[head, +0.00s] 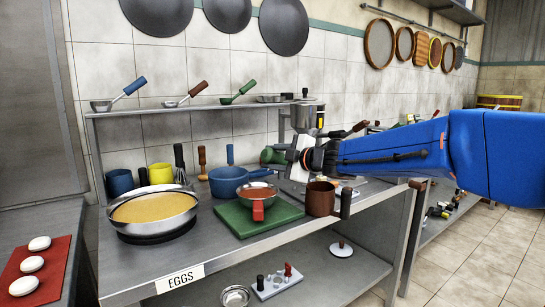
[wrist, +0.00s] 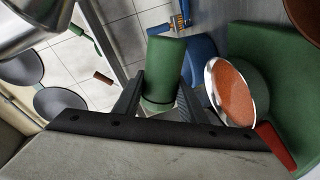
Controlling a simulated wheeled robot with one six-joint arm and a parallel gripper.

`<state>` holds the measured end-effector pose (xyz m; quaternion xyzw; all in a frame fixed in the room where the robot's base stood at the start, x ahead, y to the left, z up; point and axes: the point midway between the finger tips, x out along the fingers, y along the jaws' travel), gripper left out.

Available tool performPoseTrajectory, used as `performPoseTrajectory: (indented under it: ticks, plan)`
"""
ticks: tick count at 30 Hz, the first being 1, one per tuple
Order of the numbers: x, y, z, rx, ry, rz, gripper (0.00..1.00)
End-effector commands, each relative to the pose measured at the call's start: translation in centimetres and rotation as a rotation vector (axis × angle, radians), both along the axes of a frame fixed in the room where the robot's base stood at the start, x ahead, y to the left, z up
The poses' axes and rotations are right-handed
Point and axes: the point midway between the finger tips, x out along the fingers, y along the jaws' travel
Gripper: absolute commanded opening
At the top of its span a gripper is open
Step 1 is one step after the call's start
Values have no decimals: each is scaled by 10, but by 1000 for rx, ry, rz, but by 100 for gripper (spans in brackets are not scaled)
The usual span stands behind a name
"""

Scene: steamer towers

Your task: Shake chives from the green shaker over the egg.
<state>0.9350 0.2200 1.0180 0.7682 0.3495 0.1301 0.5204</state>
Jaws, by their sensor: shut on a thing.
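My gripper (head: 291,156) is shut on the green shaker (head: 273,156), held in the air above the back of the counter, over the blue pot and green board. The shaker also shows between the fingers in the wrist view (wrist: 167,68). It looks tipped over toward the left in the head view; I cannot tell which end has the holes. The egg (head: 154,207) is a flat yellow layer in a wide metal pan (head: 180,226) at the counter's left. The shaker is to the right of the pan and not over it. No chives are visible on the egg.
A small pan of red sauce (head: 256,192) sits on a green board (head: 237,223), with a blue pot (head: 228,182) behind and a brown pot (head: 320,198) to the right.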

Motion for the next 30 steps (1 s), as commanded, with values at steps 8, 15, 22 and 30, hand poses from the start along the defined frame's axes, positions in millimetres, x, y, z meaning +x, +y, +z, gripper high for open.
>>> performPoseTrajectory:
  ticks: [8, 15, 22, 30]
  plan:
    - [-3, 3, -3, -203, -164, 2, 0]
    - [-7, 9, -9, -341, -273, 1, 0]
    - [-10, 13, -14, -456, -365, 1, 0]
    - [-13, 17, -19, -570, -457, 0, 0]
